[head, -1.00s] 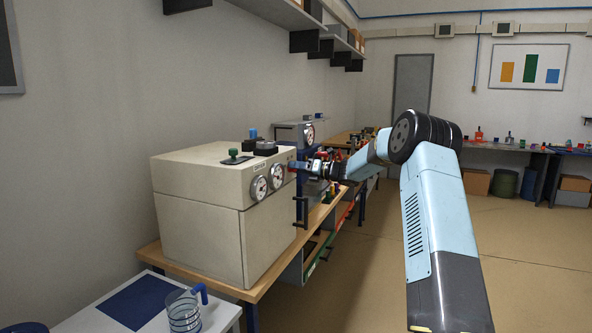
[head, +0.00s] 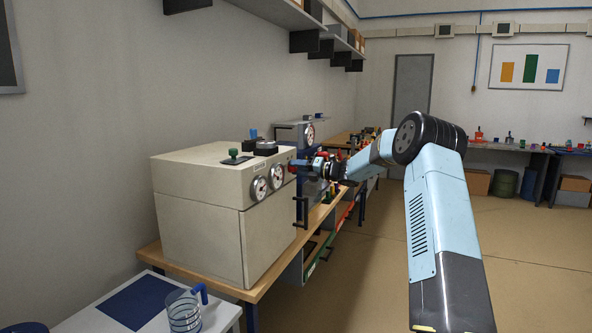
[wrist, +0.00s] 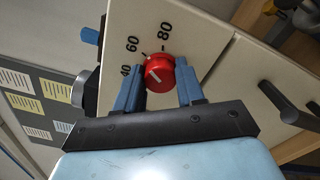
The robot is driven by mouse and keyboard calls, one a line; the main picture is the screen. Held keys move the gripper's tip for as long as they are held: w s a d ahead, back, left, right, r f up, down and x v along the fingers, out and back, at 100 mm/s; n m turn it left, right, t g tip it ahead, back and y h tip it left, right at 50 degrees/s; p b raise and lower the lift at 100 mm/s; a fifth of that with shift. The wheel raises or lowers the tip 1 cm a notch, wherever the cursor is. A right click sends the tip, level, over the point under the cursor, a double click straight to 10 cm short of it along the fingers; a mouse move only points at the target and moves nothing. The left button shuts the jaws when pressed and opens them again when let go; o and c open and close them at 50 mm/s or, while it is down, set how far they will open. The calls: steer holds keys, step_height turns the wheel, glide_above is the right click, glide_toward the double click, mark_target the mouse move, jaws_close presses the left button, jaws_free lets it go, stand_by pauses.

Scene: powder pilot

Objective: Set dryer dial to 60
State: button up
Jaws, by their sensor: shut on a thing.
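The dryer (head: 195,215) is a cream box on the bench in the head view. Its red dial (wrist: 160,70) shows in the wrist view, on a cream panel marked 40, 60 and 80. My gripper (wrist: 160,82) is shut on the dial, one blue finger on each side. The dial's white pointer line faces the 40 and 60 side of the scale; its exact reading is hard to tell. In the head view my gripper (head: 302,165) reaches the dryer's right end, and the dial is mostly hidden there.
A black handle (wrist: 278,102) sticks out near my gripper. A jug (head: 184,312) stands on the white table. The floor to the right is clear.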

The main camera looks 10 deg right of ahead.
steer(key=shift+d+f, duration=0.1)
steer(key=shift+d, duration=0.15)
steer(key=o, duration=0.8)
steer(key=shift+w, duration=0.1)
steer(key=shift+o, duration=1.1)
steer(key=shift+a, duration=0.1)
steer(key=v, duration=1.4)
